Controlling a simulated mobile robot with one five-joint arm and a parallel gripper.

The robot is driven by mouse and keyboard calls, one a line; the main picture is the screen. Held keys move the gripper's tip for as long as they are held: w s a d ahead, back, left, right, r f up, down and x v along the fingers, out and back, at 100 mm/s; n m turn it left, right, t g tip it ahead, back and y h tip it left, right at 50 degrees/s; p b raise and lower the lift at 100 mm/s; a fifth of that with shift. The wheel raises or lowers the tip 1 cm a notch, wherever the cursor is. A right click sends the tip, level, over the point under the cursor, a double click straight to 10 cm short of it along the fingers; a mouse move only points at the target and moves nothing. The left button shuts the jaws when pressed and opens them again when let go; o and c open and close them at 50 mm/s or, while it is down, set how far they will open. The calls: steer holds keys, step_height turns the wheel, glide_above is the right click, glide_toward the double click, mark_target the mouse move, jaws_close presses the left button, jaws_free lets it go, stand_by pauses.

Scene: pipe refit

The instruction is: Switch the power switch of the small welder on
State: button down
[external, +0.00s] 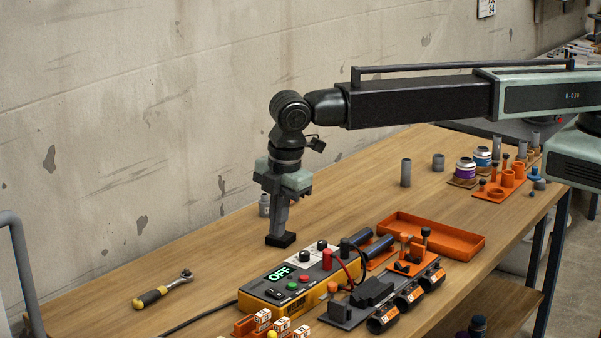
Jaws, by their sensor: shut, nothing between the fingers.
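The small welder (253,304) is a yellow box with a dark top panel on the near part of the bench. Its green display (280,273) reads OFF. A black switch (273,293) sits on the panel below the display, beside a green and a red button; its position is too small to tell. Black knobs and red and black plugs with leads are on the right of the panel. My gripper (281,239) points down, shut and empty, with its dark fingertips just behind the welder's display end. I cannot tell its exact height over the bench.
A ratchet (163,289) lies left on the bench. An orange tray (463,243) is right of the welder, with a black and orange clamp fixture (375,292) in front. Small labelled blocks (262,318) stand at the near edge.

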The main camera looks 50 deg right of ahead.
mark_target(271, 290)
steer(key=f+b, duration=0.4)
steer(key=w+f+b, duration=0.1)
steer(key=f+b, duration=0.3)
steer(key=f, duration=0.1)
steer(key=f+b, duration=0.4)
steer(key=b, duration=0.1)
steer(key=shift+w+f, duration=0.2)
steer(key=shift+w, duration=0.2)
steer(key=shift+w+f+b, duration=0.1)
steer(key=shift+f+b, duration=0.25)
steer(key=shift+r, duration=0.1)
